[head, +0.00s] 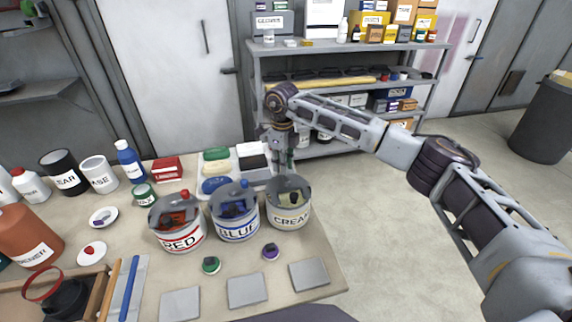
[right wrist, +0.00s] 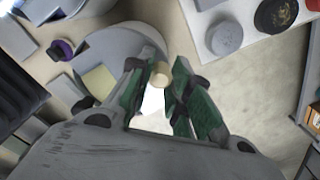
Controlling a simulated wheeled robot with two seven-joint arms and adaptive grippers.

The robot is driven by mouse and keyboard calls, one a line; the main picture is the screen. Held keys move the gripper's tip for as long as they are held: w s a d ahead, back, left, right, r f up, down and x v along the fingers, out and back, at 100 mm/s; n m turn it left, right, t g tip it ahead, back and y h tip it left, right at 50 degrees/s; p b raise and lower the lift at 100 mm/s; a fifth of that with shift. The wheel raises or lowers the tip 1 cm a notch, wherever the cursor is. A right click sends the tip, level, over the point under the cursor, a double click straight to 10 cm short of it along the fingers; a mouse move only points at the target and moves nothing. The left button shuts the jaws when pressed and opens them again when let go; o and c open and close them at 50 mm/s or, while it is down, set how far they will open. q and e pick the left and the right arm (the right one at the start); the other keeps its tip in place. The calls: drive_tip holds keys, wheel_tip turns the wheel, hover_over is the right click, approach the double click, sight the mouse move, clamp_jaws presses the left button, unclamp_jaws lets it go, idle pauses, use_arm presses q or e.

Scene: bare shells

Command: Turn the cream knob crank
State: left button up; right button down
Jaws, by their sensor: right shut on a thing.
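The cream can (head: 289,218), labelled CREAM, stands at the right end of a row of three cans, with a grey crank lid on top. My right gripper (head: 284,166) reaches down over that lid from behind. In the right wrist view its green-padded fingers (right wrist: 162,80) are closed around the small cream knob (right wrist: 159,73) at their tips. The grey lid (right wrist: 115,45) lies behind the fingers there. In the head view the fingers hide the knob. My left gripper is not in view.
The red can (head: 180,237) and blue can (head: 235,229) stand to the left, each with its own knob. Grey square plates (head: 248,291) lie in front. A metal shelf (head: 345,46) stands beyond; open floor is at right.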

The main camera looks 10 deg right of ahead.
drive_tip(key=n, duration=0.1)
drive_tip(key=a+n, duration=0.1)
drive_tip(key=n, duration=0.2)
drive_tip(key=shift+s+a, duration=0.15)
drive_tip(key=shift+a, duration=0.1)
drive_tip(key=shift+s+a+n+b, duration=0.15)
drive_tip(key=shift+a+n+b, duration=0.1)
drive_tip(key=shift+n, duration=0.55)
drive_tip(key=shift+s+a+n+b, duration=0.1)
drive_tip(key=shift+s+a+n, duration=0.1)
drive_tip(key=shift+n, duration=0.6)
drive_tip(key=c, duration=1.3)
unclamp_jaws()
drive_tip(key=shift+r, duration=0.1)
drive_tip(key=shift+r, duration=5.9)
